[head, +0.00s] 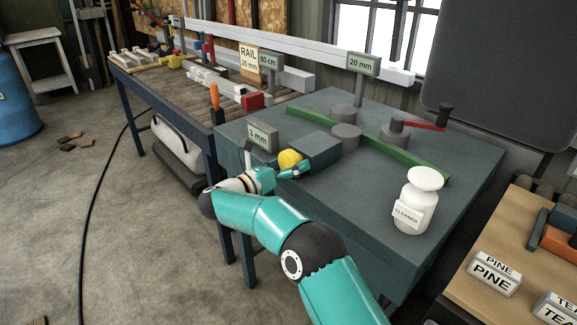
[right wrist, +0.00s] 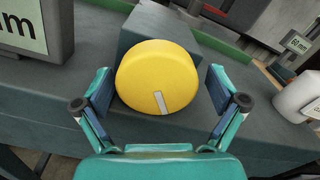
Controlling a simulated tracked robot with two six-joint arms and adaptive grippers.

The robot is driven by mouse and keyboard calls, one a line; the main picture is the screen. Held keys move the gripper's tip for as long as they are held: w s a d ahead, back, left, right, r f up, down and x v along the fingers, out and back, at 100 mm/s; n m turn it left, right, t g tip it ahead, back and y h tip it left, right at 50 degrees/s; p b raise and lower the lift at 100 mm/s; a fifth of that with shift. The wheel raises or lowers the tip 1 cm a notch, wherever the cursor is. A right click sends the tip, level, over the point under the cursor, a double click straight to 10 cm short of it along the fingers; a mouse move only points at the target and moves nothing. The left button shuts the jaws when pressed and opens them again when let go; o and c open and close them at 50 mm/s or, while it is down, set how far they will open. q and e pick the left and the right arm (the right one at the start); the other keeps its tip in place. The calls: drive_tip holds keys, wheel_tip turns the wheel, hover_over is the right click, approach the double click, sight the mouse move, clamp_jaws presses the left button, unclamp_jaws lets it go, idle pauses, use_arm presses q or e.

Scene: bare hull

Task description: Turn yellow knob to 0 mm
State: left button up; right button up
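The yellow knob (head: 289,158) sits on the front face of a grey block (head: 322,150) on the dark grey machine table. In the right wrist view the knob (right wrist: 158,78) faces me, and its pale pointer mark (right wrist: 161,103) points down, slightly right of centre at its lower rim. My right gripper (head: 283,172) is at the knob. In the right wrist view its fingers (right wrist: 162,92) are spread on both sides of the knob, with narrow gaps showing. A sign (head: 262,136) beside the knob reads 3 mm. My left gripper is not in view.
A green fence (head: 385,148) crosses the table (head: 335,206) behind the block. A white cleaner bottle (head: 416,203) stands to the right. A red crank (head: 428,124) and a 20 mm sign (head: 363,65) are farther back.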

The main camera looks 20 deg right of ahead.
drive_tip(key=shift+a+f, duration=0.1)
drive_tip(key=shift+a, duration=0.05)
drive_tip(key=shift+a, duration=0.2)
drive_tip(key=v, duration=1.1)
drive_tip(key=shift+a, duration=0.2)
drive_tip(key=shift+s, duration=0.1)
